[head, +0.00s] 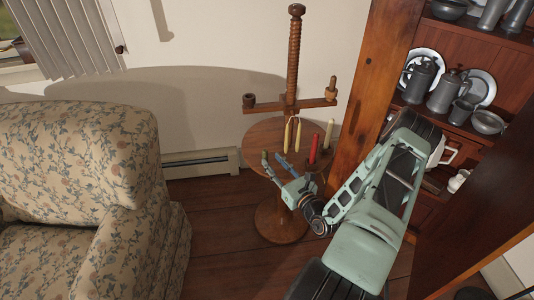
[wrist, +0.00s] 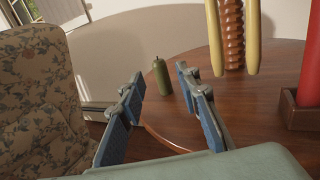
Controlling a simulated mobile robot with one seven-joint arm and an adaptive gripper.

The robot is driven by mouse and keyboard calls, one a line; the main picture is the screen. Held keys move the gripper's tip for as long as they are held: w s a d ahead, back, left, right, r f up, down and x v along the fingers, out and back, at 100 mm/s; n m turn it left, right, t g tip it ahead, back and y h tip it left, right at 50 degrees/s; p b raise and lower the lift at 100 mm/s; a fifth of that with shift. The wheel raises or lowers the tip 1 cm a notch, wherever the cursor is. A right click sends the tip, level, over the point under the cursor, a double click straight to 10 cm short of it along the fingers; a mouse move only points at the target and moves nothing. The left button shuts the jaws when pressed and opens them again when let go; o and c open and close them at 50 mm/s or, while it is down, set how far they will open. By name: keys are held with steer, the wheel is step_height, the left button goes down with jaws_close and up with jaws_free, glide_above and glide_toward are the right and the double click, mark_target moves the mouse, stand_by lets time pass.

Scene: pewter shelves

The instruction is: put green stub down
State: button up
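The green stub (wrist: 161,77) is a short olive-green candle with a small wick. It stands upright near the left edge of the round wooden table (wrist: 240,112), and in the head view it shows small (head: 264,158) at that edge. My gripper (wrist: 160,73) is open, with its two blue-padded fingers on either side of the stub in the wrist view and a visible gap to each. In the head view my gripper (head: 274,172) reaches over the table from the right. The stub's base is visible and nothing grips it.
A wooden candle stand with a threaded post (head: 293,55) and hanging yellow candles (head: 287,135) rises from the table. A red candle (head: 314,149) in a wooden holder and a cream candle (head: 329,134) stand to the right. A floral armchair (head: 80,190) is left; pewter shelves (head: 465,50) are right.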

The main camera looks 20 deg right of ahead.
steer(key=s, duration=0.6)
steer(key=shift+s+d+p, duration=0.1)
steer(key=shift+d+p, duration=0.2)
